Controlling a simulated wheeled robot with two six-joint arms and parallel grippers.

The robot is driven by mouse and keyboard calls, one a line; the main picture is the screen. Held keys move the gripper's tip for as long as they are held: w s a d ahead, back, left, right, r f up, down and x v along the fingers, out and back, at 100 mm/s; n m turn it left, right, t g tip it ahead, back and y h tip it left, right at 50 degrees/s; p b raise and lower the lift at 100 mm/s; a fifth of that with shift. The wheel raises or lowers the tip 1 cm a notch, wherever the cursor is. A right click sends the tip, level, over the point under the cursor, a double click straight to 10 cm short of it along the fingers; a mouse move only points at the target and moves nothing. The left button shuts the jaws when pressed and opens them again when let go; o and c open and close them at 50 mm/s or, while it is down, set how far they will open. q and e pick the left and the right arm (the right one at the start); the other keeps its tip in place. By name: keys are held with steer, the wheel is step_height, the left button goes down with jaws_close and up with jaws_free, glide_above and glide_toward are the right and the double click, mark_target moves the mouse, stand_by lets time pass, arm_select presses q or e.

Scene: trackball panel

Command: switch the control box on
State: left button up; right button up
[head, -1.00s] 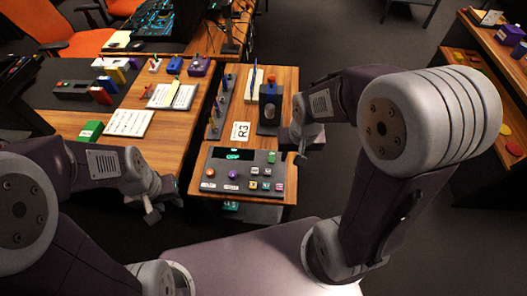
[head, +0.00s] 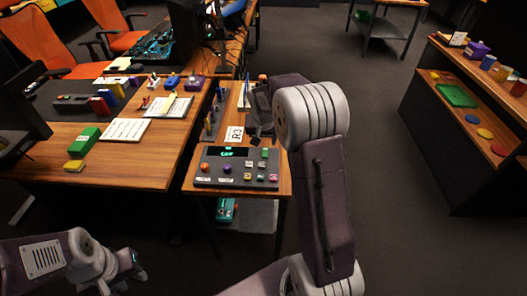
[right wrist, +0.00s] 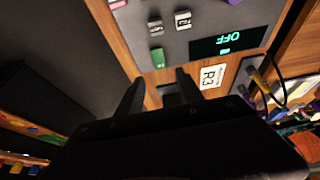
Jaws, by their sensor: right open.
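The control box (head: 210,180) is a dark panel on the small wooden table, with an orange ball, a purple ball and several small buttons. Its display (right wrist: 229,41) reads OFF in teal in the right wrist view. A green button (right wrist: 157,57) sits beside the display, close beyond my right fingertips and apart from them. My right gripper (right wrist: 160,84) is open and empty; in the head view, my arm partly hides it at the panel's back edge. My left gripper (head: 132,270) is low at the lower left, away from the box; its jaws are too small to read.
A card marked R3 (head: 234,134) lies behind the panel. A shelf unit (head: 440,150) stands at right. Open floor lies between.

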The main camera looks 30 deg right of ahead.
mark_target(265, 150)
steer(key=b+x, duration=0.1)
steer(key=x, duration=0.6)
steer(key=shift+f, duration=0.5)
